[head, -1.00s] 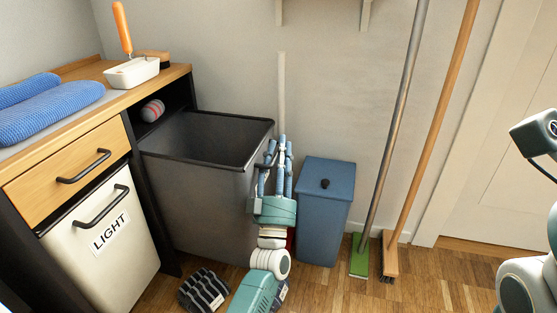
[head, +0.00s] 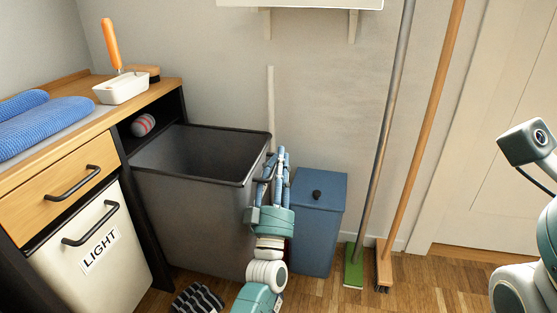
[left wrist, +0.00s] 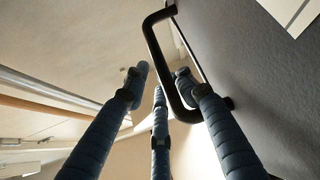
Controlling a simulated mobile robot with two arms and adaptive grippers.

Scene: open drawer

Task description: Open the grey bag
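The grey bag (head: 195,225) is a dark grey bin with a black rim, standing out from the cabinet with its top open. My left gripper (head: 273,158) is at its right front side in the head view, fingers pointing up and spread. In the left wrist view, a black handle (left wrist: 153,45) is fixed to the grey front (left wrist: 250,75). My left fingers (left wrist: 158,85) are around the handle: the right one shows inside its loop, the other two on its outer side. They look open; firm contact cannot be made out. My right gripper is out of view.
A white LIGHT bag (head: 95,270) and a wooden drawer (head: 60,195) are at left. A blue lidded bin (head: 315,225) stands close right of my left gripper. A green-headed mop (head: 354,268) and a broom (head: 384,265) lean on the wall. A striped cloth (head: 197,300) lies below.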

